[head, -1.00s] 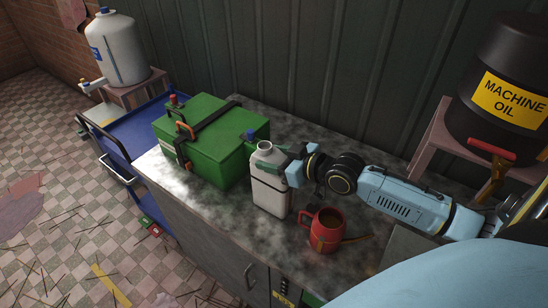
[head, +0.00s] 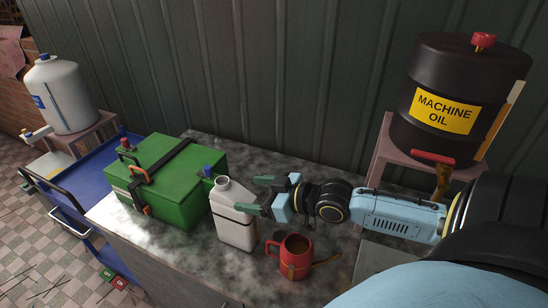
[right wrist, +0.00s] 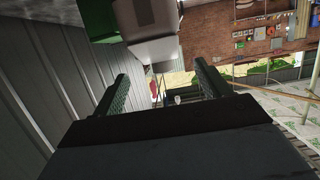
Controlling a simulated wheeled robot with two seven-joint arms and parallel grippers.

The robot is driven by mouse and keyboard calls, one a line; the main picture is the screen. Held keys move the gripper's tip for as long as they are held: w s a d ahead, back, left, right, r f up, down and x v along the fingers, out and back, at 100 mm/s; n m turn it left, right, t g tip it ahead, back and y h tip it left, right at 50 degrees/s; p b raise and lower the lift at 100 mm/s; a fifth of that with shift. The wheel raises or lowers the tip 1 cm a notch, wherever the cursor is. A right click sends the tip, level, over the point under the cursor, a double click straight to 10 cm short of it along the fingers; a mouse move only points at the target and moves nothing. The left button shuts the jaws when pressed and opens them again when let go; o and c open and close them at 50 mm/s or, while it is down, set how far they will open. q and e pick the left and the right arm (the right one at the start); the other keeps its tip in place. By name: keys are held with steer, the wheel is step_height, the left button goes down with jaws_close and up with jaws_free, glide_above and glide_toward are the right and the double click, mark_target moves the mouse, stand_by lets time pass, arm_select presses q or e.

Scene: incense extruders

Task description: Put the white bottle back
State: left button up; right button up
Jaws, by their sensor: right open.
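The white bottle (head: 235,222) stands upright on the counter, open at the neck, beside the green box. My right gripper (head: 254,194) is open, its two green fingers pointing left, just right of the bottle's upper part. One fingertip overlaps the bottle's edge in the head view; I cannot tell whether it touches. In the right wrist view the open fingers (right wrist: 160,88) have nothing between them, and the pale bottle (right wrist: 150,45) shows beyond them at the top. My left gripper is not in view.
A green box (head: 165,180) with black straps stands left of the bottle. A machine oil drum (head: 455,100) sits on a stand at right.

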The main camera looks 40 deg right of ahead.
steer(key=shift+v, duration=2.65)
